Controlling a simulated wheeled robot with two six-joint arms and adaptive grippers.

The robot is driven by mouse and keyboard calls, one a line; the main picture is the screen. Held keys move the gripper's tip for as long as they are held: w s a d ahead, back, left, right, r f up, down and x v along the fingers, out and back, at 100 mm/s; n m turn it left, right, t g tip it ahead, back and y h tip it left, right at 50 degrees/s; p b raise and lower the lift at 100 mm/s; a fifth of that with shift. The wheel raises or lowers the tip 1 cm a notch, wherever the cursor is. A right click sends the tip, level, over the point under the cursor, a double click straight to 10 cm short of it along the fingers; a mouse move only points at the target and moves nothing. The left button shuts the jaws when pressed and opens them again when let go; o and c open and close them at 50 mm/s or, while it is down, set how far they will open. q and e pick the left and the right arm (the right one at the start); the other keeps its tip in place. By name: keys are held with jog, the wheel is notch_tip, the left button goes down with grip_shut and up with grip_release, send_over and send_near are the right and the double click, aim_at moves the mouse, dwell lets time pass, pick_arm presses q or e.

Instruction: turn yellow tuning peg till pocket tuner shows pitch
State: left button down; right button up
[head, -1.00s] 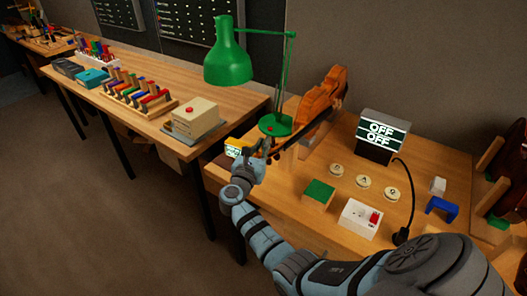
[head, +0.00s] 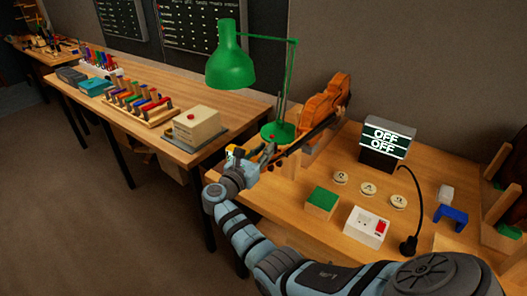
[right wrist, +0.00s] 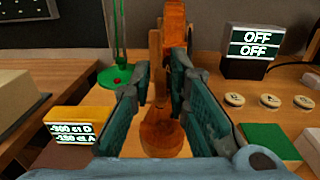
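The violin (head: 325,103) lies tilted in a wooden holder at the back of the bench, its neck end toward my right gripper (head: 268,152). In the right wrist view, the two teal fingers of the right gripper (right wrist: 165,72) are apart, with a brown wooden part (right wrist: 162,132), likely the violin's scroll end, showing between them. No yellow tuning peg can be made out. In the head view, the tuner (head: 231,153) is partly hidden by my gripper. My left gripper is not in view.
A dark box (head: 384,146) shows OFF twice. Round discs (head: 369,188), a green-topped block (head: 321,201) and a white switch box (head: 367,226) lie on the bench. Another bench (head: 185,97) stands left.

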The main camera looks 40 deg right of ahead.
jog(key=shift+a, duration=0.1)
jog(key=v, duration=0.7)
jog(key=shift+a, duration=0.25)
jog(key=shift+s, duration=0.1)
dwell(1.0)
